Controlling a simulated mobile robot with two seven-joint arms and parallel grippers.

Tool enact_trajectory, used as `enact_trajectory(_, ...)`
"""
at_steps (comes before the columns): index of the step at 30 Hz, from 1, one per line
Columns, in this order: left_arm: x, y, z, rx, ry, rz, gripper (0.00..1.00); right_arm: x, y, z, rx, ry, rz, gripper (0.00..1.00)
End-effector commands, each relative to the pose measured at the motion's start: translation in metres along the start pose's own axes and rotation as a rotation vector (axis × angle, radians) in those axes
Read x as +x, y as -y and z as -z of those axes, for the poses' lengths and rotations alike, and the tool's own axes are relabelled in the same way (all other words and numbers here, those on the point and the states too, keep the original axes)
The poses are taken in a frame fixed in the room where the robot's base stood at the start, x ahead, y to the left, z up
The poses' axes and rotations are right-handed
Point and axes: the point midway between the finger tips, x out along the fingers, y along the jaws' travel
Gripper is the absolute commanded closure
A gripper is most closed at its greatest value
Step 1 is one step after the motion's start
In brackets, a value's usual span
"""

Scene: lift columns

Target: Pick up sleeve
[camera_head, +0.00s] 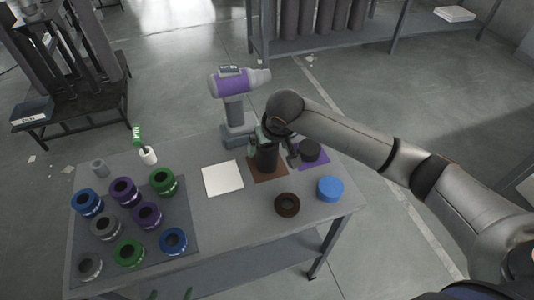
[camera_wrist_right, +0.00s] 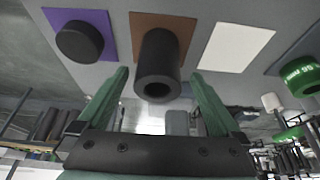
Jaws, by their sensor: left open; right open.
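A dark hollow cylinder, which looks like the sleeve (camera_head: 266,158), stands upright on a brown square on the table. In the right wrist view the sleeve (camera_wrist_right: 158,60) shows its open end, and the brown square lies behind it. My right gripper (camera_head: 274,148) is open above and around the sleeve in the head view. In the right wrist view its green fingers (camera_wrist_right: 159,76) lie to either side of the sleeve, with gaps visible. The green fingertips of my left gripper (camera_head: 170,294) show apart at the bottom edge, low and in front of the table, holding nothing visible.
A brown ring (camera_head: 287,204) and blue disc (camera_head: 330,189) lie in front. Several coloured rings cover a mat (camera_head: 190,205) at left. A white square (camera_head: 222,178) is bare.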

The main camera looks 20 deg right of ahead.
Motion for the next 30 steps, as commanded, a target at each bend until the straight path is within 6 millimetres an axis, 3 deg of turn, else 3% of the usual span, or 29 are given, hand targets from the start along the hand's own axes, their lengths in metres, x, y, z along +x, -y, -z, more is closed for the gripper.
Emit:
enact_trajectory(9, 0.001, 0.0, -0.001, 0.0, 0.0, 0.0, 0.0, 0.043, -0.002, 0.001, -0.001, 0.003, -0.002, 0.0)
enact_trajectory(18, 0.001, 0.0, -0.001, 0.0, 0.0, 0.0, 0.0, 0.048, -0.002, 0.001, -0.002, 0.0, 0.0, 0.0)
enact_trajectory(30, 0.001, 0.0, -0.001, 0.0, 0.0, 0.0, 0.0, 0.048, -0.002, 0.001, -0.002, 0.0, 0.0, 0.44)
